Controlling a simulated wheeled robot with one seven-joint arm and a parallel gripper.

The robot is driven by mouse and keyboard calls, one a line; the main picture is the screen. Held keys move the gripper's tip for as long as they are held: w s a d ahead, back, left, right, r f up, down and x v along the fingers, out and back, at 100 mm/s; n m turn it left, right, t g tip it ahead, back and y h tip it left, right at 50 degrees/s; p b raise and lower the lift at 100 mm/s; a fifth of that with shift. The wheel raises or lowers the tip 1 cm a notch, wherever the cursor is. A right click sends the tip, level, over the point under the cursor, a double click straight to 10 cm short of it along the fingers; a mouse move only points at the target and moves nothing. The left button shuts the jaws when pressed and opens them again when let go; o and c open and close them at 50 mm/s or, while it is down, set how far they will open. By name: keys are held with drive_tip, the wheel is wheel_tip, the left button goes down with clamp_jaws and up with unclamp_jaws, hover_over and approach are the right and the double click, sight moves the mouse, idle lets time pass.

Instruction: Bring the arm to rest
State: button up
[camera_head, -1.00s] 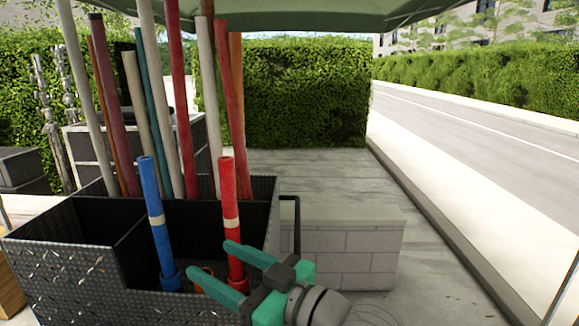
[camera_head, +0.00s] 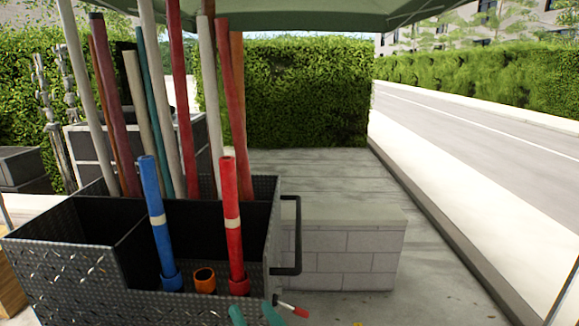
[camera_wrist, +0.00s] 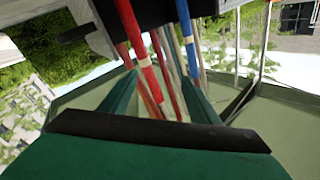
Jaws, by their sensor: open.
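My gripper (camera_head: 254,313) shows only as two teal fingertips at the bottom edge of the head view, in front of the metal bin. The fingers are apart and nothing shows held between them. In the wrist view my gripper (camera_wrist: 158,85) has its two green fingers spread, with red and blue poles seen beyond and between them. The rest of my arm is out of the head view.
A dark diamond-plate bin (camera_head: 70,265) holds a blue pole (camera_head: 151,195), a red pole (camera_head: 231,195), an orange ring (camera_head: 204,279) and several taller poles. A grey block wall (camera_head: 345,250) stands right. A small red-tipped item (camera_head: 292,309) lies near the fingertips. Paving at right is clear.

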drive_tip(key=s+d+f+m+h, duration=0.35)
drive_tip(key=s+f, duration=0.25)
drive_tip(key=f, duration=0.4)
drive_tip(key=s+d+f+m+h, duration=0.2)
drive_tip(key=s+f+h, duration=0.35)
drive_tip(key=f, duration=0.45)
drive_tip(key=s+f+n, duration=0.2)
drive_tip(key=s, duration=1)
drive_tip(key=s+d+f+n+h, duration=0.1)
drive_tip(key=s+f+n, duration=0.1)
drive_tip(key=s, duration=1)
drive_tip(key=shift+s+d+g, duration=0.25)
drive_tip(key=shift+d+g, duration=0.05)
drive_tip(key=shift+g, duration=0.1)
